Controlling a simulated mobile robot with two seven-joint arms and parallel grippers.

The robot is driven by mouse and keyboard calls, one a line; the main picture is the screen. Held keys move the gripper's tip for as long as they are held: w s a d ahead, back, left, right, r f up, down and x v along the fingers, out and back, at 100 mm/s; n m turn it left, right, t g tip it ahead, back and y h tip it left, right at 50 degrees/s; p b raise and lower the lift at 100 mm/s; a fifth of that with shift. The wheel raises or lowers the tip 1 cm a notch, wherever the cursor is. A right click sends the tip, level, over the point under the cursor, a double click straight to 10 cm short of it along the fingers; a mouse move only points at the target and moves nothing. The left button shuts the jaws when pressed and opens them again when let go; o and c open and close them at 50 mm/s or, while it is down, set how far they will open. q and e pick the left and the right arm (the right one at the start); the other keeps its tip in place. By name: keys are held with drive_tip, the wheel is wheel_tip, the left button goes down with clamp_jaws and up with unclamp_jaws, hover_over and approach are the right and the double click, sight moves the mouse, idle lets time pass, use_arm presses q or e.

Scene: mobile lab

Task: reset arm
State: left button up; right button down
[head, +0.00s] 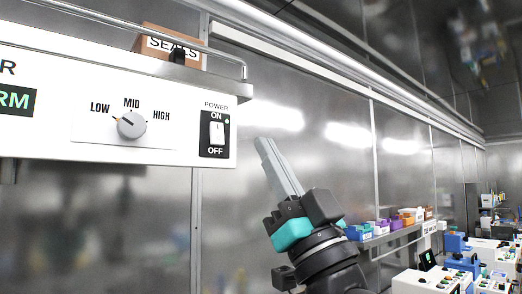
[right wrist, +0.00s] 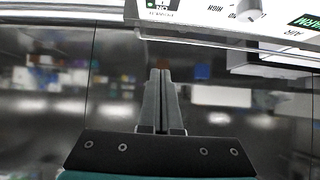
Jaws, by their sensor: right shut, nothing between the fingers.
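My right gripper (head: 262,142) is raised in front of the metal wall, just below and to the right of the control panel (head: 60,140). Its grey fingers are together and empty, pointing up and left. In the right wrist view the shut fingers (right wrist: 160,72) point toward the panel's lower edge, with a gap seeming to remain. The power switch (head: 217,133) is a white rocker on a black plate. The dial (head: 131,124) has its orange mark toward LOW. My left gripper is not in view.
A cardboard box (head: 170,45) labelled SEALS stands on the shelf above the panel, behind a metal rail. A wall shelf with coloured bins (head: 381,227) and white lab devices (head: 430,281) are at the right.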

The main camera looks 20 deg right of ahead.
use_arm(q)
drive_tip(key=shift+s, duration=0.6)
